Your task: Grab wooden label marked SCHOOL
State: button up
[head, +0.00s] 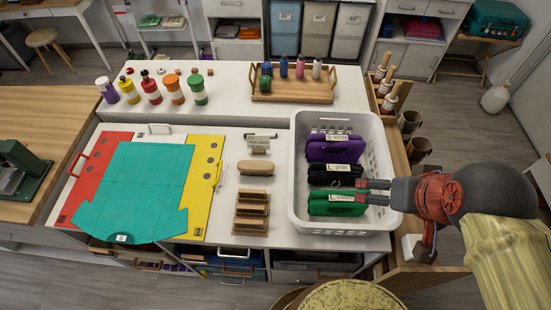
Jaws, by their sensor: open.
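I cannot read the word SCHOOL on anything in the head view. Several small wooden blocks with slots (250,212) stand in a column on the white table, left of the white basket. A small sign (259,137) with unreadable lettering stands on a wooden base behind them. A rounded wooden piece (256,168) lies between the sign and the blocks. My gripper (358,190) comes in from the right, over the white basket (382,150). Its two fingers point left and are apart, with nothing seen between them. It is well to the right of the wooden blocks.
The basket holds purple (334,148), black (330,173) and green (336,203) pouches with white tags. Red, teal (140,190) and yellow flat pieces cover the table's left. Bottles and a wooden tray (292,91) stand behind. Bare tabletop surrounds the wooden blocks.

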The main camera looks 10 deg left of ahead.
aim_at(247, 208)
jog(key=u, duration=1.4)
jog(key=z, duration=0.5)
jog(key=k+j+z, duration=0.15)
jog(key=z, duration=0.25)
jog(key=k+j+z, duration=0.15)
jog(key=z, duration=0.25)
jog(key=k+z, duration=0.25)
jog(key=z, duration=0.15)
jog(key=k, duration=0.4)
